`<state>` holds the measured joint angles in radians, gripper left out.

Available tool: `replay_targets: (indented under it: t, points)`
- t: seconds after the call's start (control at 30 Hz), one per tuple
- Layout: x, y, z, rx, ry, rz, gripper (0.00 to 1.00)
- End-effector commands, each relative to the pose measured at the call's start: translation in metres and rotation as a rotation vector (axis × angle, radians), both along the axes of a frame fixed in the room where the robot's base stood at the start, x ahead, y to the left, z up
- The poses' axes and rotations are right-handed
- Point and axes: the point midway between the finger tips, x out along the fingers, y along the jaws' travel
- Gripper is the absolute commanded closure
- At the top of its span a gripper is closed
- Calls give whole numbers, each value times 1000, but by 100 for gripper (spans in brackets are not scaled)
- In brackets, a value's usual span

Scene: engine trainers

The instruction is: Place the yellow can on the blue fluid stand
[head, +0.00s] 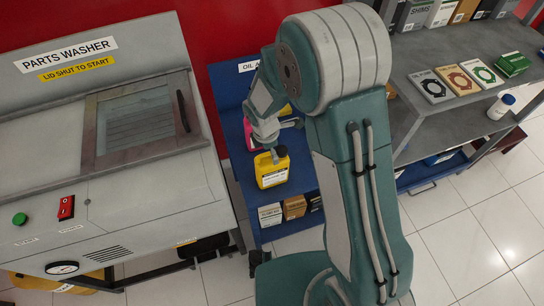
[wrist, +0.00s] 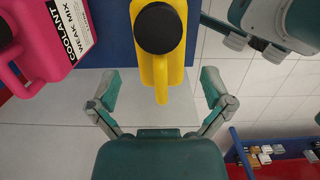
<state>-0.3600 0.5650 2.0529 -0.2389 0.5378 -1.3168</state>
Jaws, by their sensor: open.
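The yellow can (head: 272,171) has a black cap and a pale label. It appears upright on a shelf of the blue stand (head: 231,130), whose sign is partly hidden by my arm. In the wrist view the can (wrist: 172,60) is seen from above, with its handle pointing toward my gripper. My gripper (wrist: 161,88) is open, with one finger on each side of the handle and visible gaps to both. In the head view my gripper (head: 268,138) is just above and behind the can, partly hidden by my arm.
A pink coolant jug (wrist: 45,45) stands left of the can. Boxes (head: 282,210) sit on the blue stand's lower shelf. A grey parts washer (head: 110,220) is at the left. A grey bench (head: 410,55) with boxes and a white bottle (head: 501,106) is at the right.

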Motion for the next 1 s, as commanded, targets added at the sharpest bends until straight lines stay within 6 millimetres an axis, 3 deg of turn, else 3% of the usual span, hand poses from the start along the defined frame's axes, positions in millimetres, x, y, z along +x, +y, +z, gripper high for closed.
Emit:
replay_targets:
  t: [0.1, 0.3, 0.67, 0.77, 1.0]
  points:
    - [0, 3, 27, 1, -5, 2, 0]
    - [-2, 7, 57, 0, -1, 0, 0]
    - [-3, 6, 71, 3, -4, -16, 0]
    - [-5, -2, 87, 17, -30, -89, 0]
    - [-23, -34, 150, 87, -130, -418, 0]
